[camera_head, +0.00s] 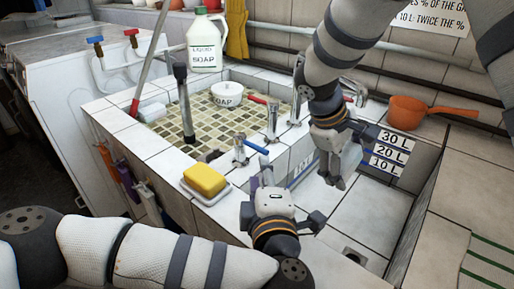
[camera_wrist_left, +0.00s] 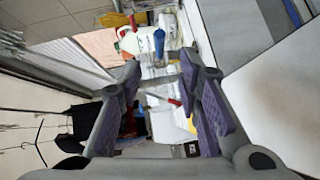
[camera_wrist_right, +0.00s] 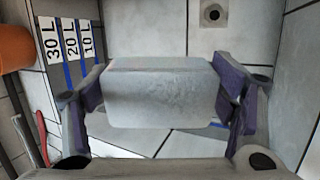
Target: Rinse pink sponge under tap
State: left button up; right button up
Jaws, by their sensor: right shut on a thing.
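My right gripper (camera_head: 338,165) hangs over the right-hand basin, pointing down. In the right wrist view it is shut on a pale grey block (camera_wrist_right: 160,92), one finger at each side; no pink shows on it. My left gripper (camera_head: 272,198) is near the front rim of the sink, its fingers apart and empty in the left wrist view (camera_wrist_left: 161,65). A tap with a blue handle (camera_head: 240,150) stands on the rim left of my grippers. A tap with a red handle (camera_head: 271,120) stands behind it. A yellow sponge (camera_head: 205,179) lies on a white dish (camera_head: 228,186).
The left basin (camera_head: 215,120) has a tiled floor and holds a white pot. A soap jug (camera_head: 204,45) stands behind it. An orange pan (camera_head: 425,110) lies on the right ledge. Litre labels (camera_head: 390,150) mark the right basin's wall; its drain (camera_wrist_right: 213,14) is uncovered.

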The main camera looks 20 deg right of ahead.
aim_at(257, 150)
pick_arm(q)
jog(key=x, duration=1.1)
jog(key=shift+w, duration=0.15)
jog(key=shift+c, duration=0.2)
grip_shut()
